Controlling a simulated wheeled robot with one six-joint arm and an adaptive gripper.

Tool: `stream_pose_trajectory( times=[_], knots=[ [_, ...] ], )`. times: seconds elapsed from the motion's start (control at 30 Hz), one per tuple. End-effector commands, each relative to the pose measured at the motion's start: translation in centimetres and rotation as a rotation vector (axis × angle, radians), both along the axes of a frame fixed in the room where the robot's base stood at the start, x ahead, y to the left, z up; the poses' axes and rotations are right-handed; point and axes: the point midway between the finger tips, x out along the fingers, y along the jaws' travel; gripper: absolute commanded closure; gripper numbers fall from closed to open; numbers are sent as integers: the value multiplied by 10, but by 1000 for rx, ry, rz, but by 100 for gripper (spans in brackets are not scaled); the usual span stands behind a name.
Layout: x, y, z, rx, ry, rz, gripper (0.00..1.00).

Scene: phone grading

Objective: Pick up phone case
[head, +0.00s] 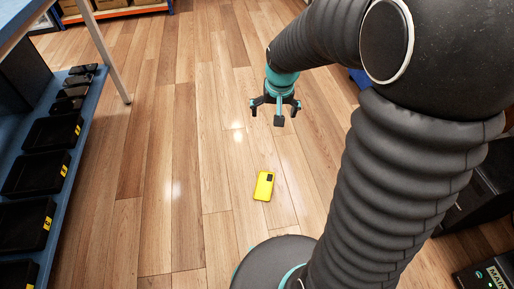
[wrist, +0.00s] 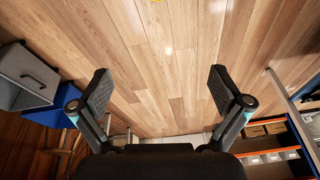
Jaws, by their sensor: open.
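A yellow phone case (head: 264,185) lies on the wooden floor in the head view, near my base, with a dark camera cutout at its upper right. In the wrist view only a small yellow sliver of it (wrist: 155,1) shows at the top edge. My gripper (head: 277,111) is above the floor, farther from my base than the case and apart from it. In the wrist view my gripper (wrist: 155,90) has its two dark fingers spread wide with nothing between them.
A blue shelf (head: 75,165) with several black bins (head: 52,132) stands along the left. An orange-edged rack (head: 110,13) with boxes is at the far back. A dark box (head: 480,190) is at the right. The floor (head: 150,200) around the case is clear.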

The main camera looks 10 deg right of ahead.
Motion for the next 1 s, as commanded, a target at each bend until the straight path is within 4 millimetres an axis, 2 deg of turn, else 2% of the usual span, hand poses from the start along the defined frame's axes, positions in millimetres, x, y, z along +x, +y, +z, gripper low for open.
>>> stream_pose_trajectory(
  times=[0.03,0.2,0.37,0.5,0.8,0.9,1.0],
  knots=[
    [12,0,-19,2,21,-10,0],
    [46,1,-76,10,69,-45,0],
    [71,2,-136,17,114,-79,0],
    [85,2,-195,21,151,-109,0],
    [92,3,-324,26,229,-171,0],
    [89,3,-355,26,246,-186,0],
    [87,3,-377,27,257,-198,0]
  ],
)
